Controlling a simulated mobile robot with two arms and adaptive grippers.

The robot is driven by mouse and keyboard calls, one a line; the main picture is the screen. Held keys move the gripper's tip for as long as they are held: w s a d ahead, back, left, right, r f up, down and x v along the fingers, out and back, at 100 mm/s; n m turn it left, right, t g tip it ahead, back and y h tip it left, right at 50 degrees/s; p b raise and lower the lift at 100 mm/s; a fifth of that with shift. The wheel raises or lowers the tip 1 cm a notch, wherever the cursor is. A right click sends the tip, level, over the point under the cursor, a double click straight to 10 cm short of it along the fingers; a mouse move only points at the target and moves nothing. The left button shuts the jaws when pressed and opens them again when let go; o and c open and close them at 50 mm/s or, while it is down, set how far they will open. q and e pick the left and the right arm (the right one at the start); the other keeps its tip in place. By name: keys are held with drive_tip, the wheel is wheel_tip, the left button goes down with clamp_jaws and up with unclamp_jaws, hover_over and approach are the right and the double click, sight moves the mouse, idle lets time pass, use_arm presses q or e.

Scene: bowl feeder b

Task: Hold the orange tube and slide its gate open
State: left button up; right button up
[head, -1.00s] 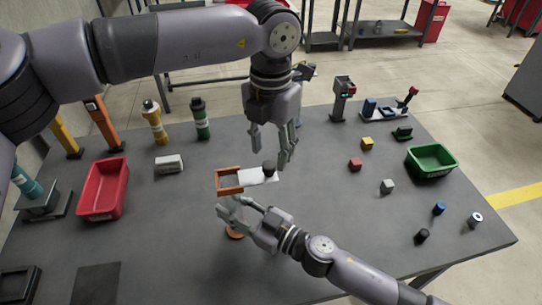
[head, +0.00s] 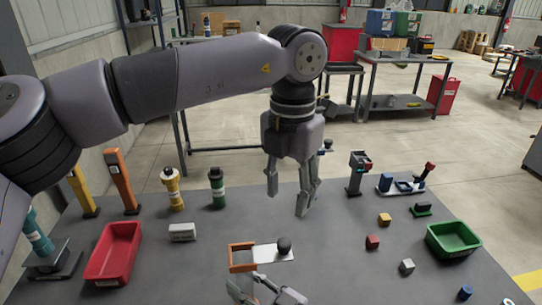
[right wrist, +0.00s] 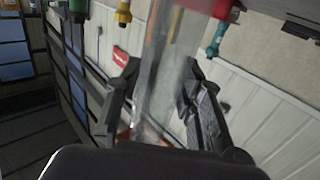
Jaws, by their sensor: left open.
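The orange tube is a clear upright column with an orange frame (head: 232,257) on top, near the table's front middle. Its white gate plate (head: 270,254) with a black knob (head: 284,245) sticks out to the right of the frame. My left gripper (head: 288,202) is open and empty, above and behind the knob, clear of it. My right gripper (head: 252,292) is below the frame, cut off by the bottom edge. In the right wrist view the clear tube (right wrist: 168,70) stands between the fingers, which are shut on it; orange shows low there.
A red bin (head: 113,254) stands at left and a green bin (head: 453,240) at right. Small blocks, such as a red one (head: 373,241), lie between the tube and the green bin. Posts and bottles line the back left. Table around the gate is clear.

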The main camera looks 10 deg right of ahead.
drive_tip(key=o, duration=0.4)
drive_tip(key=shift+v, duration=10.05)
drive_tip(key=shift+r, duration=0.1)
